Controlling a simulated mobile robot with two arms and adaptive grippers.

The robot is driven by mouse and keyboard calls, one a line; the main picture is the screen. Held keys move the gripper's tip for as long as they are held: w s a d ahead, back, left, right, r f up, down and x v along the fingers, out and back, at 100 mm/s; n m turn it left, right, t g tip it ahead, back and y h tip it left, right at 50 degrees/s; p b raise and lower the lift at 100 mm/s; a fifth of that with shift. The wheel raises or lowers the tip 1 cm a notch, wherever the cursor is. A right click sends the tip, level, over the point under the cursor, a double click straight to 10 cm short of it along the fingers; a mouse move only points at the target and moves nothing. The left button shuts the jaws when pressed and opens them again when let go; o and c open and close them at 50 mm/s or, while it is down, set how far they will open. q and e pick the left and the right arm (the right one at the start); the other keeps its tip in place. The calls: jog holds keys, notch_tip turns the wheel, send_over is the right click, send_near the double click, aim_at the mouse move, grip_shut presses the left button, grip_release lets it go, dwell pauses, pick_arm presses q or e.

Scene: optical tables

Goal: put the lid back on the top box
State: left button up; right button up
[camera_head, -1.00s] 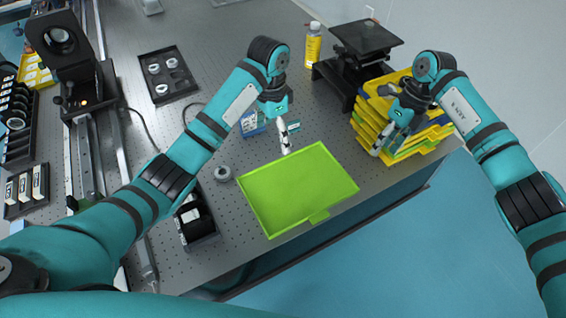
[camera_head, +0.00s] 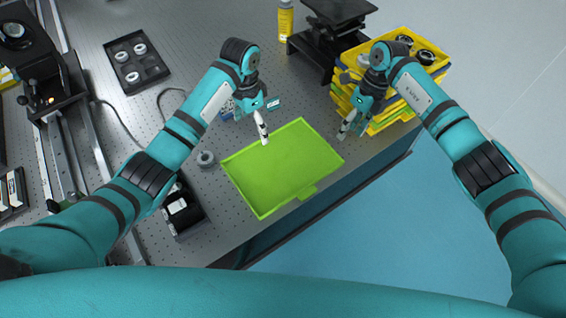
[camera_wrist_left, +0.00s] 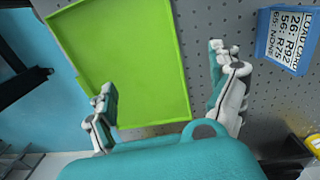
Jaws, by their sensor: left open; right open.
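The green lid (camera_head: 282,172) lies flat on the optical table near its front edge, with a small tab at its front side. It also shows in the left wrist view (camera_wrist_left: 125,65). My left gripper (camera_head: 265,138) is above the lid's far edge; in the left wrist view its fingers (camera_wrist_left: 165,95) are spread, with nothing between them. The stack of yellow boxes (camera_head: 400,112) stands right of the lid. The top box (camera_head: 436,66) is uncovered and shows dark round parts inside. My right gripper (camera_head: 347,128) is open at the stack's left front side; contact is unclear.
A black stage (camera_head: 338,14) stands behind the stack, with a yellow bottle (camera_head: 286,20) beside it. A blue labelled box (camera_wrist_left: 285,40) is near my left gripper. A ring (camera_head: 205,158) and a black device (camera_head: 182,210) lie left of the lid.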

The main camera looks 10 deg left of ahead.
aim_at(258, 153)
pick_arm(q)
jog(key=f, duration=1.1)
jog(key=shift+s+d, duration=0.2)
pick_arm(e)
jog(key=x, duration=1)
jog(key=shift+f, duration=0.4)
